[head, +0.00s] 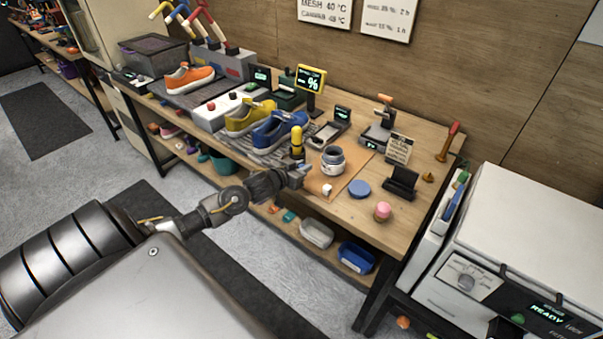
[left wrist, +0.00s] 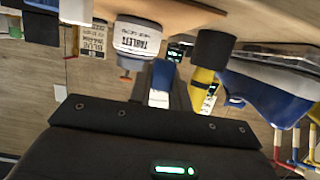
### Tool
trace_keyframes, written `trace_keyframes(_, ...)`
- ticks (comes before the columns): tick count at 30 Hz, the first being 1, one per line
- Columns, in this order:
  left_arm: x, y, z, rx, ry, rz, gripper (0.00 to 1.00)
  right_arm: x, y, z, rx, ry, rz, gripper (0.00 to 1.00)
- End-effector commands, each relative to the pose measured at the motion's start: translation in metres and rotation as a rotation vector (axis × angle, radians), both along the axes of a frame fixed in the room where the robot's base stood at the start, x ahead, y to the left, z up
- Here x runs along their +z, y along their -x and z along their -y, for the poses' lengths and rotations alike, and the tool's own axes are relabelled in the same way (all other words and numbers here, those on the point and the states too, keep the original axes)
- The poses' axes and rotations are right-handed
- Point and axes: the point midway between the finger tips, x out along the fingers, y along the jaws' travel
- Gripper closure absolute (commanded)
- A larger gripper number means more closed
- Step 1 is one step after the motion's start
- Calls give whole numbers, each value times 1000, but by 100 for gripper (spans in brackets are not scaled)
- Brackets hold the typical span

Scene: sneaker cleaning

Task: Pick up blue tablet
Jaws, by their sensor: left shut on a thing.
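My left gripper (head: 303,173) is at the front edge of the wooden workbench, shut on a small blue-and-white tablet. In the left wrist view the blue tablet (left wrist: 161,76) shows its blue side and a white part, held between the fingers. A white tablet jar (head: 333,161) stands on the brown mat just beyond the gripper; its "TABLETS" label shows in the left wrist view (left wrist: 137,40), which is upside down. A small white cube (head: 327,189) lies on the mat in front of the jar. My right gripper is not in view.
A yellow bottle (head: 297,142) stands close to the left of the gripper, beside a blue sneaker (head: 278,131) and a yellow sneaker (head: 249,118). A flat blue disc (head: 359,188), a pink-topped piece (head: 382,210) and a black stand (head: 401,182) are to the right.

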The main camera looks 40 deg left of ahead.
Motion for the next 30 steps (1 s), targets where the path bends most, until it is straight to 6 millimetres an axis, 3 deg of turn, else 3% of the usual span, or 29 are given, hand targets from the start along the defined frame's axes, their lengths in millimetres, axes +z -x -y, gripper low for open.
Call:
trace_keyframes(6,48,34,31,-4,-1,1,100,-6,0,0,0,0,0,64)
trace_keyframes(15,74,81,73,-2,3,1,100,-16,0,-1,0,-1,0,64)
trace_keyframes(21,83,94,84,1,2,-1,100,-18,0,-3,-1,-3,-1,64)
trace_keyframes(30,85,96,86,0,0,-1,100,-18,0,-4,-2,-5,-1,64)
